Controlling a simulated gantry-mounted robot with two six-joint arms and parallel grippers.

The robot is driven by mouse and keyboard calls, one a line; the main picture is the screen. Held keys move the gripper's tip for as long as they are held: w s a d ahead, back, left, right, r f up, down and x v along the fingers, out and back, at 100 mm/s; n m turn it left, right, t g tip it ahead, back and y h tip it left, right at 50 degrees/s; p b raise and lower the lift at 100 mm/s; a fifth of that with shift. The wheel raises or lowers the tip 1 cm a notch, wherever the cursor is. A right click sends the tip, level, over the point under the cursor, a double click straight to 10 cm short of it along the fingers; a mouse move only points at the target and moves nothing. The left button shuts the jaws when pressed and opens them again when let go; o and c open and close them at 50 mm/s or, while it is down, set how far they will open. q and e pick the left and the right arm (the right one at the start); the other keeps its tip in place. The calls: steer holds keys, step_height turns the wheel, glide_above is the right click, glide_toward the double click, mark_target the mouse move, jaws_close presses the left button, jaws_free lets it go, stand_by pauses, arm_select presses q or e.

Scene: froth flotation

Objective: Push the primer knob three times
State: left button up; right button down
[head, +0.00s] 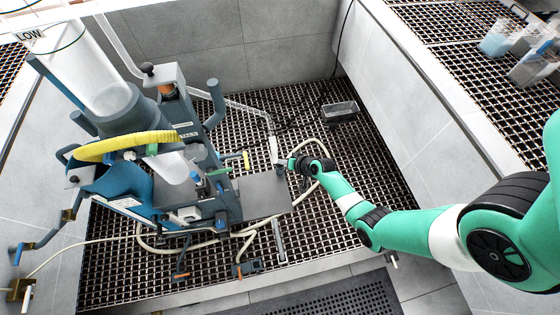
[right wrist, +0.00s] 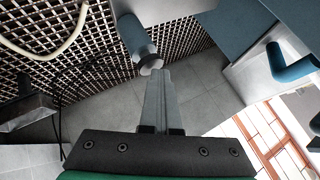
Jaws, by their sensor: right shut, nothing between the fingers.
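My right gripper (head: 285,163) is shut and empty, just right of the grey plate (head: 263,195) on the blue flotation machine (head: 120,185). In the right wrist view its closed fingers (right wrist: 158,75) point up the picture. Their tips are close to a blue cylinder with a round grey end (right wrist: 148,62), which may be the primer knob. I cannot tell whether they touch. A black round knob (head: 147,69) stands on top of the machine, farther from the gripper. My left gripper is not in view.
A pale hose (head: 316,145) loops around the right gripper. A small grey tray (head: 340,111) lies on the grating behind. Grey walls (head: 400,130) enclose the pit. Open grating (head: 335,215) lies in front of the right wrist.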

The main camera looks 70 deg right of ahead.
mark_target(282, 166)
steer(key=shift+r+p, duration=1)
steer(key=shift+r, duration=0.2)
step_height(282, 166, up, 5)
steer(key=p, duration=0.4)
steer(key=shift+p, duration=0.4)
steer(key=shift+a, duration=0.1)
stand_by(1.5)
